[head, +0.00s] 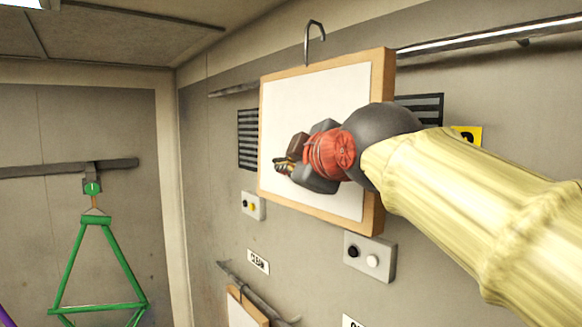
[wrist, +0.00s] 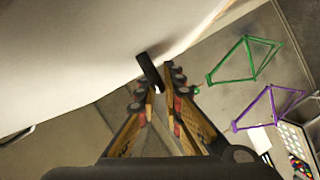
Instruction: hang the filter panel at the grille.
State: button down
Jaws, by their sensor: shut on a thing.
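The filter panel (head: 340,85) is a white sheet in a wooden frame with a grey hook (head: 315,42) on top. It is held up in front of the wall, slightly tilted in the picture. My gripper (head: 285,165) is at the panel's face. In the wrist view my gripper (wrist: 162,80) is shut on the panel's dark handle (wrist: 148,70), beside the white face (wrist: 80,50). Dark louvred grille parts show left (head: 249,140) and right (head: 425,108) of the panel, which hides what lies between. The hook stands above the wall rail's line; contact cannot be told.
A metal rail (head: 490,36) runs along the wall behind the panel. Button boxes (head: 253,206) (head: 370,256) sit below. Another wooden-framed panel (head: 243,310) is under the CLEAN label (head: 258,262). A green frame (head: 97,262) hangs at left; a purple frame (wrist: 270,110) shows in the wrist view.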

jog(key=shift+f+b, duration=0.1)
jog(key=shift+b, duration=0.2)
jog(key=shift+w+d, duration=0.1)
jog(key=shift+w, duration=0.05)
jog(key=w+d+f+b, duration=0.2)
jog(key=w+d+b, duration=0.6)
jog(key=d, duration=0.4)
jog(key=shift+w+d+f, duration=0.35)
jog(key=shift+w+f, duration=0.05)
jog(key=shift+w, duration=0.2)
dwell(0.8)
jog(key=shift+b, duration=0.3)
jog(key=c, duration=1.9)
grip_release()
jog(key=shift+f, duration=0.1)
